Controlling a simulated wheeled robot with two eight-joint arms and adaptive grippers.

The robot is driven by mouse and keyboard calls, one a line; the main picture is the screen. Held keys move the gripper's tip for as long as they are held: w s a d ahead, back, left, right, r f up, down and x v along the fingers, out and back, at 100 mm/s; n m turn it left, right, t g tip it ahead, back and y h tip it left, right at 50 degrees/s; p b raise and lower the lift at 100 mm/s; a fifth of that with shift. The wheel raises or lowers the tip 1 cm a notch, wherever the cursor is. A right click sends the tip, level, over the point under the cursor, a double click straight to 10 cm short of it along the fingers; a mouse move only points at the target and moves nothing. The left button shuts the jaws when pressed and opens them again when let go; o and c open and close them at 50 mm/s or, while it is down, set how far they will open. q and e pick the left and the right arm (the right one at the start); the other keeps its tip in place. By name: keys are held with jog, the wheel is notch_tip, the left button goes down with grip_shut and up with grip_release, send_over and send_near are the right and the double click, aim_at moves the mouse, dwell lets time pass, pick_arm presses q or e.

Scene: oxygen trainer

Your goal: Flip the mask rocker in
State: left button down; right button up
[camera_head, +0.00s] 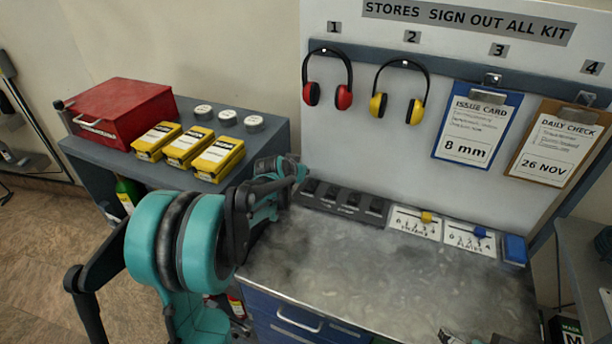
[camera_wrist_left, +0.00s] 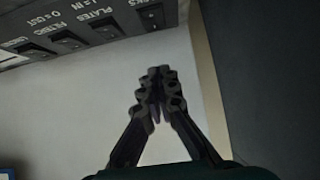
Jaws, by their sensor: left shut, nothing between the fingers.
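A dark panel with a row of black rocker switches (camera_head: 345,202) lies at the back of the grey worktop, below the board. The left wrist view shows the rocker panel (camera_wrist_left: 80,30) across the upper left, with white lettering only partly readable. I cannot tell which rocker is the mask one. My left gripper (camera_wrist_left: 157,85) is shut and empty, its fingertips apart from the rockers in the picture, over a pale surface. In the head view my left arm reaches to the panel's left end and the fingertips cannot be made out.
Two label plates with yellow and blue sliders (camera_head: 416,222) stand right of the panel. Red ear defenders (camera_head: 344,97), yellow ear defenders (camera_head: 378,104) and clipboards hang above. A red box (camera_head: 120,105) and yellow cases (camera_head: 188,147) fill the left shelf. The worktop (camera_head: 380,270) is mostly clear.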

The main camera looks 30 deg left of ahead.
pick_arm(q)
jog(key=b, duration=0.2)
send_over(311, 185)
jog(key=f, duration=0.5)
jog(key=shift+s, duration=0.35)
jog(key=f, duration=0.1)
jog(key=f+b, duration=0.1)
jog(key=shift+w+f, duration=0.25)
jog(key=shift+f, duration=0.05)
jog(key=shift+f+b, duration=0.4)
jog(key=shift+f, duration=0.2)
